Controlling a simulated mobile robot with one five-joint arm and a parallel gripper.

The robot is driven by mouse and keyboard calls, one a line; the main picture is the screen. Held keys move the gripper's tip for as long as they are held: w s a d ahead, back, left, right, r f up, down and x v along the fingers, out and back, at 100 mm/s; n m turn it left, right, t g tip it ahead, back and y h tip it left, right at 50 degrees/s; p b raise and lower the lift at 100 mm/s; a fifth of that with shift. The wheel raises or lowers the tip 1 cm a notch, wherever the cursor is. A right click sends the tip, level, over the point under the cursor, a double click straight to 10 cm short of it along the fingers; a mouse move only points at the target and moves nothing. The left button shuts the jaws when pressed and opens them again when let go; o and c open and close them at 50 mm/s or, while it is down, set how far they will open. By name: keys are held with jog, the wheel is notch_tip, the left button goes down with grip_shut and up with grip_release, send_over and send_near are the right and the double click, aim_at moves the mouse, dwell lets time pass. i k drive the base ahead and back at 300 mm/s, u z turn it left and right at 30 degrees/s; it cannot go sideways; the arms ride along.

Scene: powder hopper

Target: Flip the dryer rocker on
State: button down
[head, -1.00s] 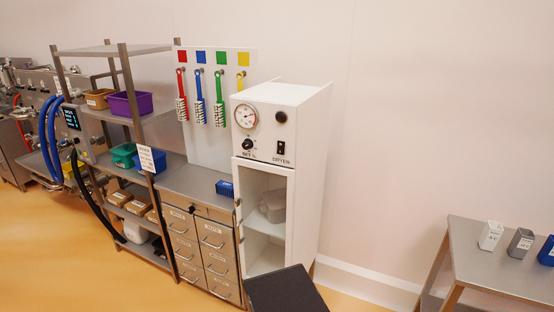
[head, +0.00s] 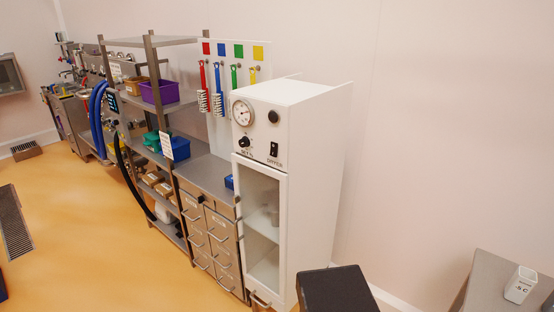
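The dryer (head: 312,180) is a tall white cabinet near the middle of the head view, with a glass-fronted lower part. Its rocker (head: 274,150) is a small black switch on the upper front panel, above the "DRYER" label. I cannot tell which way the rocker is tipped. A round gauge (head: 243,113), a dark round knob or lamp (head: 273,117) and a black dial (head: 244,142) share the panel. My gripper is not in view.
A steel drawer unit (head: 208,225) and a shelf rack (head: 160,110) with coloured bins stand left of the dryer. A steel table (head: 478,282) with a white container (head: 520,284) is at lower right. Open orange floor (head: 80,230) lies at left.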

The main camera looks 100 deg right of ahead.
aim_at(274, 145)
jog(key=z, duration=0.2)
jog(key=i, duration=0.95)
jog(key=u, duration=0.1)
